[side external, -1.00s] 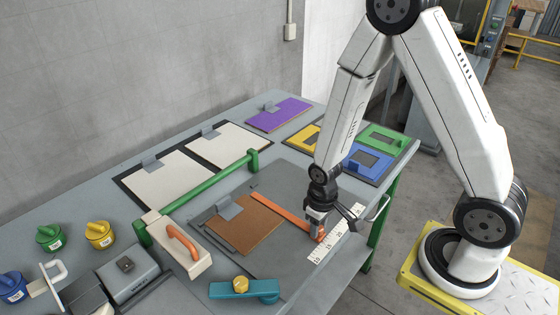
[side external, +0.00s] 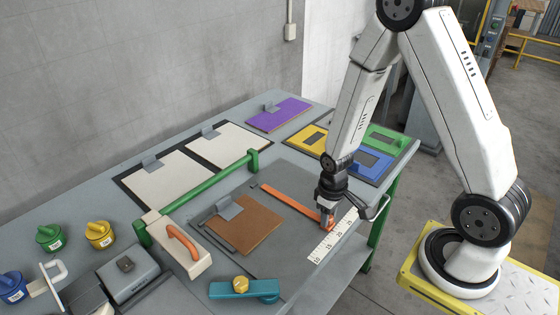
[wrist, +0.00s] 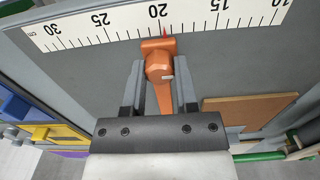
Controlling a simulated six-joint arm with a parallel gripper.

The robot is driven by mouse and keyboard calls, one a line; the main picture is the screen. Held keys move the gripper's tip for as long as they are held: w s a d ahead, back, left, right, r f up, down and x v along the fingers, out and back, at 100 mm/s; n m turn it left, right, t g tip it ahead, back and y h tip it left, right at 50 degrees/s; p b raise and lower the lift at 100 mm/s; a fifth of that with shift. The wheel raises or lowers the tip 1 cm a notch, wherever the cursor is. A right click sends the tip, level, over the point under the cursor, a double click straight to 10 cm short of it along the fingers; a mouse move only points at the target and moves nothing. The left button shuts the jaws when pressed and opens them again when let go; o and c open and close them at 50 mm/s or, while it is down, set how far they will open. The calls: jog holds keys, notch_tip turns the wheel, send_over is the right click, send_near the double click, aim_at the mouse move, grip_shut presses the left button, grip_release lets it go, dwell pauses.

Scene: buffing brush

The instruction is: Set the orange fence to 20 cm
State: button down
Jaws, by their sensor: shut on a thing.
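The orange fence (side external: 291,205) is a long bar lying across the grey plate (side external: 290,262), apart from the brown board (side external: 258,224). My gripper (side external: 329,226) is shut on the orange knob at its near end. In the wrist view the fingers (wrist: 160,88) stand on both sides of the orange fence's knob (wrist: 159,68). The white scale (side external: 333,236) runs beside that end, marked in cm. In the wrist view a red pointer (wrist: 165,32) meets the scale (wrist: 130,28) very near the 20 mark, perhaps slightly toward 15.
A green rail (side external: 210,187) and an orange-handled block (side external: 180,245) stand left of the plate. A teal lever with a yellow knob (side external: 241,284) lies in front. Pale boards (side external: 168,178), a purple board (side external: 278,114) and coloured frames (side external: 367,161) lie behind.

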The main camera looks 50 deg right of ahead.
jog(key=shift+d, duration=0.2)
jog(key=shift+c, duration=1.8)
grip_release()
jog(key=shift+r, duration=0.1)
jog(key=shift+r, duration=3.85)
jog(key=s+a+r+t, duration=0.1)
jog(key=a+r+t, duration=0.1)
jog(key=a+r, duration=0.3)
jog(key=shift+a+r+t, duration=0.3)
jog(key=shift+a+r, duration=0.1)
jog(key=shift+a, duration=0.2)
